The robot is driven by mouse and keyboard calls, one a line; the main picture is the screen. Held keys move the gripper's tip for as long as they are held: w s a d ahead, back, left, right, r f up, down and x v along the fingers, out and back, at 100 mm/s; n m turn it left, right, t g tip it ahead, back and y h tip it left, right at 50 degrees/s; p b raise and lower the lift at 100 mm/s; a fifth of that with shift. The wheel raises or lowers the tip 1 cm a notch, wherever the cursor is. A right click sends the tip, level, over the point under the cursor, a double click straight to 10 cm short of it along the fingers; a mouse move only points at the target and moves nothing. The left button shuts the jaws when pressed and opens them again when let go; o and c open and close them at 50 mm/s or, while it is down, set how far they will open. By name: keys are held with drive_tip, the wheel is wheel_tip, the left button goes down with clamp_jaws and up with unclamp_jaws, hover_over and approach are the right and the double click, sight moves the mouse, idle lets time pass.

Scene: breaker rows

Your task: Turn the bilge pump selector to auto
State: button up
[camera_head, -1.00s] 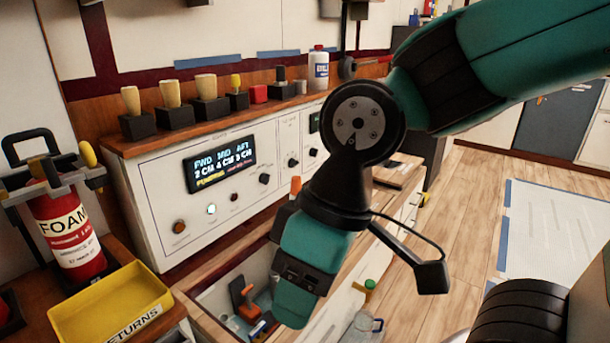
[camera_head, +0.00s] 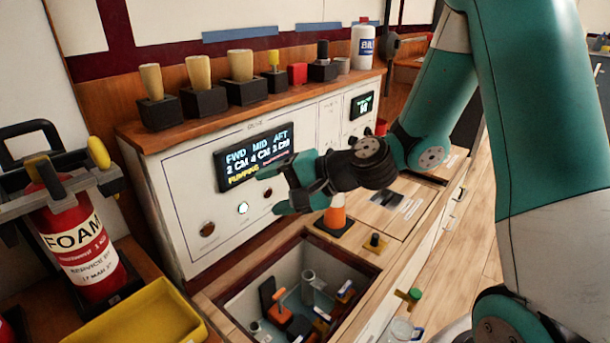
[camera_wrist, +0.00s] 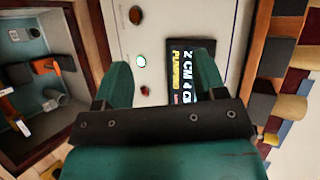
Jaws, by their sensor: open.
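The white control panel (camera_head: 185,215) stands along the wall, with a lit display (camera_head: 256,155) reading FWD, MID, AFT levels and "PUMPING". Below it are an amber round fitting (camera_head: 207,229) and a lit white lamp (camera_head: 242,208). My gripper (camera_head: 274,191) is open and empty in front of the panel, below and right of the display. In the wrist view my open fingers (camera_wrist: 161,64) point at the panel, with the white lamp (camera_wrist: 139,61) and a small red lamp (camera_wrist: 146,90) between them. The dark knobs are hidden behind my gripper and arm; no selector label is readable.
An open hatch (camera_head: 225,303) with fittings inside lies below the panel. A red foam extinguisher (camera_head: 80,245) and yellow tray (camera_head: 150,325) are at left.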

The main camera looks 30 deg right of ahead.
drive_tip(key=w+d+f+m+t+h, duration=0.3)
drive_tip(key=d+f+m+h, duration=0.15)
drive_tip(key=d+m, duration=0.45)
drive_tip(key=w+d+f+m+t+h, duration=0.4)
drive_tip(key=d+m, duration=0.3)
drive_tip(key=d, duration=0.4)
drive_tip(key=f+p+x, duration=0.1)
drive_tip(key=p+x, duration=0.1)
drive_tip(key=x, duration=1.4)
drive_tip(key=shift+s+f+g, duration=0.2)
drive_tip(key=shift+f+g, duration=0.1)
drive_tip(key=shift+a, duration=0.15)
drive_tip(key=c, duration=0.9)
